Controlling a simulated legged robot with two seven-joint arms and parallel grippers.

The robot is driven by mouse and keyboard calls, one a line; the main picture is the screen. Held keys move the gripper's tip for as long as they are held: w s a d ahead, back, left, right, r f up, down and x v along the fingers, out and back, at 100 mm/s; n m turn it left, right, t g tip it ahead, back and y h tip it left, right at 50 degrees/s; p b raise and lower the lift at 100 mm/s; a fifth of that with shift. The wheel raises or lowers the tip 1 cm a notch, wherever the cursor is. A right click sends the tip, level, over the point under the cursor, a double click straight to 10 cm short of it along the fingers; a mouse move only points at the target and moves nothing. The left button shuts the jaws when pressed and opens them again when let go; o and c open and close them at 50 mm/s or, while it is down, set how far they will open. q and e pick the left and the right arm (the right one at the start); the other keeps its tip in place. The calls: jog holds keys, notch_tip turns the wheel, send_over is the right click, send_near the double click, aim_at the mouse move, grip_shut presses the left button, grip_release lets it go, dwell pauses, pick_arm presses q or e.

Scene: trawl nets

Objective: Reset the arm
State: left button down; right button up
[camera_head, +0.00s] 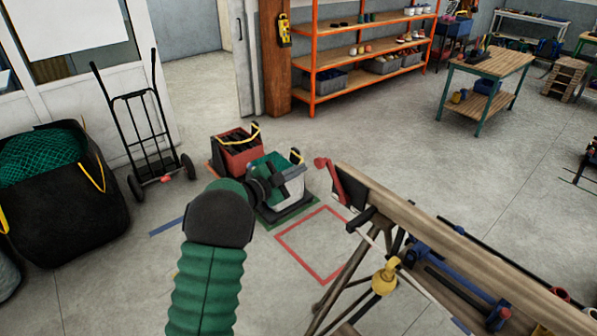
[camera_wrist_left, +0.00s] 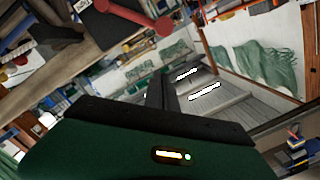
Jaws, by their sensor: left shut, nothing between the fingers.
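My left arm comes up from the bottom of the head view, with a green ribbed sleeve and a dark rounded joint. My left gripper (camera_head: 274,182) is dark and shows in front of a green-and-grey bin on the floor, partly covering it. In the left wrist view its two dark fingers (camera_wrist_left: 162,92) are together with nothing between them. The view there is strongly tilted. My right gripper is in neither view.
A wooden trestle bench (camera_head: 455,250) with a red-handled vise end (camera_head: 340,185) stands close at right. A red bin (camera_head: 238,150) and green-and-grey bin (camera_head: 285,190) sit ahead. A hand truck (camera_head: 150,130) and black net bag (camera_head: 75,225) stand left.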

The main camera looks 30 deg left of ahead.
pick_arm(q)
jog(key=s+d+f+n+g+y, duration=0.1)
jog(key=s+d+f+n+g, duration=0.3)
jog(key=s, duration=0.7)
jog(key=s+d+f+n+g+y, duration=0.2)
jog(key=s+d+f+g, duration=0.3)
jog(key=s, duration=0.6)
jog(key=s+d+f+n+g+y+b, duration=0.1)
jog(key=s+d+f+n+g, duration=0.3)
jog(key=s+d+f, duration=0.3)
jog(key=s+d+n, duration=0.1)
jog(key=s+d, duration=0.1)
jog(key=s, duration=0.2)
jog(key=shift+f+n+g+y, duration=0.3)
jog(key=shift+g, duration=0.1)
jog(key=shift+d, duration=0.2)
jog(key=shift+a, duration=0.1)
